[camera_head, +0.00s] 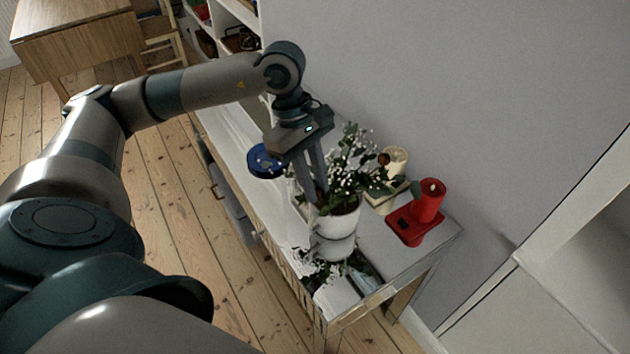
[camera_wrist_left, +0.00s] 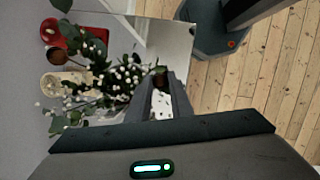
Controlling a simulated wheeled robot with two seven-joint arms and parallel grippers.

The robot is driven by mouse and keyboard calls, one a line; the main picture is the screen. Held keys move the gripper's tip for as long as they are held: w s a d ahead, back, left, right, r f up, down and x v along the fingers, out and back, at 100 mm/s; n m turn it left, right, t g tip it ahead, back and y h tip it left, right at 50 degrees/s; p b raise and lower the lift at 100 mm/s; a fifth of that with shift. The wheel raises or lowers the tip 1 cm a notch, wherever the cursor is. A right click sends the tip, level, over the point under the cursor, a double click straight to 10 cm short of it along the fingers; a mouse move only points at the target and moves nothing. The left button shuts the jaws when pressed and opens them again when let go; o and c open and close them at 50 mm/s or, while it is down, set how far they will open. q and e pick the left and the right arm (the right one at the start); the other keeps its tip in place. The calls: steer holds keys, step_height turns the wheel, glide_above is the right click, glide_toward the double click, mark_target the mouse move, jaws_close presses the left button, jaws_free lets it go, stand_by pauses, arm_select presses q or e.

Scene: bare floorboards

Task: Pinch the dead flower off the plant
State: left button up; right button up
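The plant (camera_head: 352,182) has green leaves and many small white blossoms, and stands in a white pot (camera_head: 336,222) on a narrow table. My left gripper (camera_head: 318,194) reaches down from above at the plant's left side, its two fingers apart. In the left wrist view a small brown flower head (camera_wrist_left: 160,76) shows at the gap between the fingertips of this gripper (camera_wrist_left: 159,82); I cannot tell whether they touch it. Another brown, round head (camera_head: 383,158) sits at the plant's right side, and also shows in the left wrist view (camera_wrist_left: 55,55). My right gripper is not in view.
A blue round dish (camera_head: 264,162) lies behind the gripper. The table's mirror-like top (camera_head: 405,262) reflects the pot. A wall runs along the right side.

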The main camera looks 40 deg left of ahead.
mark_target(321, 193)
arm_select(q)
jaws_close()
steer(key=shift+r, duration=0.15)
steer(key=shift+r+p, duration=0.5)
steer(key=shift+r, duration=1)
steer(key=shift+r+p, duration=0.4)
steer(key=shift+r, duration=0.9)
